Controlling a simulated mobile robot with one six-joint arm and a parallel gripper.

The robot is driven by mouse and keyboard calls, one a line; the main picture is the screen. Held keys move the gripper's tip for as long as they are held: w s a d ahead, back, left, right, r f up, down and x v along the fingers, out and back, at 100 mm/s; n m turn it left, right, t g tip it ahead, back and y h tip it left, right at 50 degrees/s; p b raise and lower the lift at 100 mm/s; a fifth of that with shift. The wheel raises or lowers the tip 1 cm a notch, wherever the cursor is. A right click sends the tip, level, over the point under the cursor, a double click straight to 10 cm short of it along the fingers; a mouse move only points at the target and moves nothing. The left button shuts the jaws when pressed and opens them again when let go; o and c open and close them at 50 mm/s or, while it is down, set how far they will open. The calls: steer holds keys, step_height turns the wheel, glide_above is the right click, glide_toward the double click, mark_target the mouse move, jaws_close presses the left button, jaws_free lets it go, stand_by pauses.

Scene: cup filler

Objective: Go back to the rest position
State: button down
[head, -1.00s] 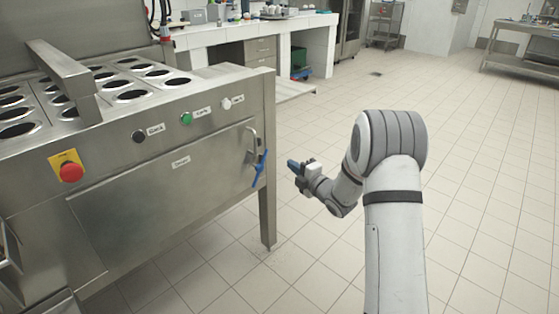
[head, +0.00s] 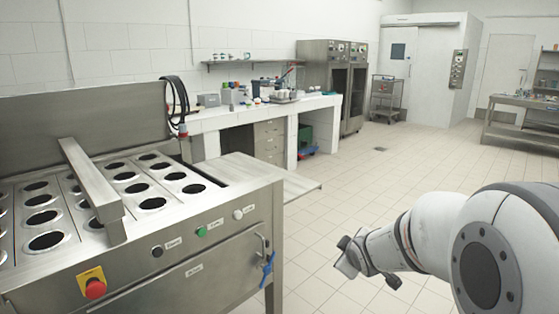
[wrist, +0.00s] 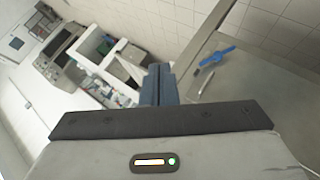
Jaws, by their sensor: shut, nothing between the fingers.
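My gripper shows at the bottom of the wrist view (wrist: 158,84), its blue fingers together with nothing between them. In the head view my arm reaches in from the right, and the gripper end (head: 350,258) is partly turned away, so its fingers are hard to make out. It is in free air to the right of the steel cup filler (head: 215,290), apart from it. A blue handle piece (head: 268,268) hangs at the filler's right front edge; it also shows in the wrist view (wrist: 216,57).
The filler has a red stop button (head: 95,289) and a panel with several knobs. Behind it a white counter (head: 225,117) carries labware. A steel cart (head: 387,97) and a steel table (head: 520,102) stand farther back. The tiled floor in the middle is clear.

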steer(key=s+a+r+m+g+p, duration=0.1)
steer(key=s+r+m+g+p, duration=0.1)
steer(key=s, duration=0.7)
steer(key=s+r+m+g+p, duration=0.3)
steer(key=s+r+m+p, duration=0.1)
steer(key=s, duration=0.4)
steer(key=s+a+r+m+g+p, duration=0.1)
steer(key=s+r+m+g+p, duration=0.1)
steer(key=s, duration=0.7)
step_height(320, 180, up, 4)
steer(key=shift+s+a+f+m+g+p, duration=0.15)
steer(key=shift+s+a+m+g+p, duration=0.15)
steer(key=shift+m+p, duration=0.55)
